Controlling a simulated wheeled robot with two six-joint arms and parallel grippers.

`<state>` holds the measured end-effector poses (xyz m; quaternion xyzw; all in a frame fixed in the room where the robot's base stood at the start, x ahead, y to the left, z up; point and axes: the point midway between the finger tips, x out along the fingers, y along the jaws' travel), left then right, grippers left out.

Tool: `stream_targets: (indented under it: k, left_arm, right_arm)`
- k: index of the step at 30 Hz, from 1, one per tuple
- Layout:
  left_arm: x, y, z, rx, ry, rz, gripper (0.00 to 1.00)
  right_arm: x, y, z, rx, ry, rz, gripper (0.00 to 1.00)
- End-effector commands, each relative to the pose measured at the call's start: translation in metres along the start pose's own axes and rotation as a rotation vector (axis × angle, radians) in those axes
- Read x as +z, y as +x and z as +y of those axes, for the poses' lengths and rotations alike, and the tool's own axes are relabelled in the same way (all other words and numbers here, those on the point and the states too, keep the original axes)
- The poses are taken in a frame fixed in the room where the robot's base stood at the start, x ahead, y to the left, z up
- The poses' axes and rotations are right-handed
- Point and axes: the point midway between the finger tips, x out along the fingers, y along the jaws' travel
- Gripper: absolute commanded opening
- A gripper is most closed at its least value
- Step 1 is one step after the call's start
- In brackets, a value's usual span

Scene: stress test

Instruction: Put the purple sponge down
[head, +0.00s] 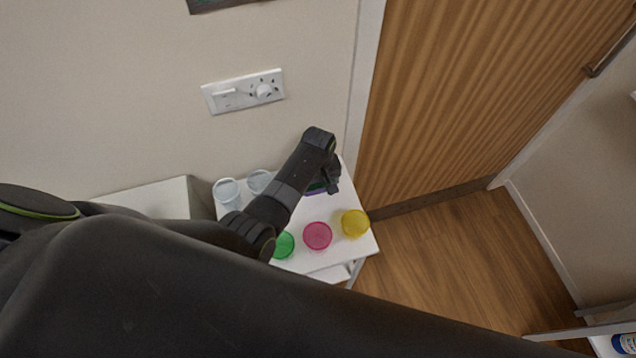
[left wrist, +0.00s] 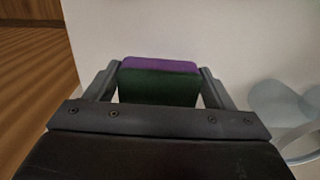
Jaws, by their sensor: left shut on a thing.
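The purple sponge (left wrist: 160,65) is a block with a purple layer and a dark green layer. In the left wrist view it sits between the two fingers of my left gripper (left wrist: 158,82), which is shut on it. In the head view my left gripper (head: 328,181) is over the back right part of a small white table (head: 305,262). Only a sliver of the sponge (head: 314,190) shows there, mostly hidden behind the gripper. I cannot tell whether the sponge touches the tabletop. My right gripper is not in view.
On the white table stand a green cup (head: 284,245), a pink cup (head: 317,235) and a yellow cup (head: 355,223) along the front. Two clear cups (head: 227,191) (head: 259,181) stand at the back left. A wall is behind, and a wooden door (head: 450,90) is to the right.

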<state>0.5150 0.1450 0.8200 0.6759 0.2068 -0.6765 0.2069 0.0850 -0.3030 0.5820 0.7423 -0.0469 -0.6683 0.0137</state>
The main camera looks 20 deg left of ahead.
Motion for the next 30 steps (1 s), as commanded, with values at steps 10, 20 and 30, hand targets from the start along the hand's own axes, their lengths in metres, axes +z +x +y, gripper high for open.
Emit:
stream_targets:
  k: [10,20,30]
  left_arm:
    - [-0.0002,0.0034,-0.0003,0.000,-0.001,0.001,0.58]
    - [-0.0002,0.0041,-0.0003,0.000,-0.001,0.001,0.98]
    - [-0.0002,0.0091,-0.0002,0.001,-0.001,0.002,0.98]
  right_arm:
    - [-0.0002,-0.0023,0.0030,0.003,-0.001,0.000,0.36]
    - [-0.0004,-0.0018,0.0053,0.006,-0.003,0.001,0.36]
    - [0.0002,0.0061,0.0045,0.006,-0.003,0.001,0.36]
